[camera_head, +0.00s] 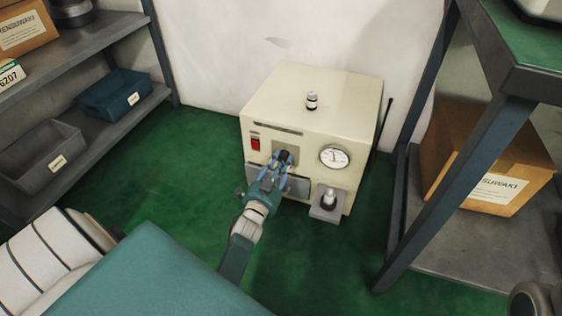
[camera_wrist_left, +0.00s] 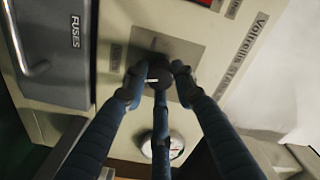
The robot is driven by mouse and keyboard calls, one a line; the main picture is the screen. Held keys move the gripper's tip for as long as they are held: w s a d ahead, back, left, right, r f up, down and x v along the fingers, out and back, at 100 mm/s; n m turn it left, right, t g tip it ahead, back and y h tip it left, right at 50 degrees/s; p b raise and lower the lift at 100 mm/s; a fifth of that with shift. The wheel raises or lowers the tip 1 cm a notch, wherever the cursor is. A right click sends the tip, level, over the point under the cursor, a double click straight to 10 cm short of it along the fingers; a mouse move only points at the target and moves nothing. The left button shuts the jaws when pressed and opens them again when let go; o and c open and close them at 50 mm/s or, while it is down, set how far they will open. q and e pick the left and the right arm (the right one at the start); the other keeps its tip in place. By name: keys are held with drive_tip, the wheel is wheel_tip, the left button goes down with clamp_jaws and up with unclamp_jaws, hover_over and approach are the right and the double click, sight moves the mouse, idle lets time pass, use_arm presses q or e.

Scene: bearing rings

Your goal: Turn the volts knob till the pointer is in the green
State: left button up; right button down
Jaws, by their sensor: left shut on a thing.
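The cream instrument box (camera_head: 300,105) stands on the green floor against the white wall. Its round white dial (camera_head: 334,157) is on the right of the front face; the pointer is too small to read against any green band. It also shows in the left wrist view (camera_wrist_left: 174,146), partly hidden behind a finger. My left gripper (camera_head: 283,162) is at the front face, left of the dial. In the left wrist view its blue fingers (camera_wrist_left: 158,82) are shut around the dark round knob (camera_wrist_left: 157,74), which has a white mark. My right gripper is not in view.
A red switch (camera_head: 256,143) sits above left of the knob. A grey panel marked FUSES (camera_wrist_left: 52,50) is beside it. A small grey block (camera_head: 327,203) juts from the lower right front. Shelving (camera_head: 92,115) stands left, a dark table leg (camera_head: 455,190) right.

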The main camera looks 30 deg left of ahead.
use_arm(q)
drive_tip(key=shift+s+a+f+m, duration=0.1)
drive_tip(key=shift+f+m, duration=0.05)
drive_tip(key=shift+m, duration=0.6)
drive_tip(key=shift+a+f+m, duration=0.1)
drive_tip(key=shift+m, duration=0.65)
drive_tip(key=o, duration=1.1)
drive_tip(key=shift+o, duration=0.3)
drive_tip(key=shift+r, duration=0.1)
drive_tip(key=shift+s+d, duration=0.1)
drive_tip(key=shift+s, duration=0.05)
drive_tip(key=v, duration=0.7)
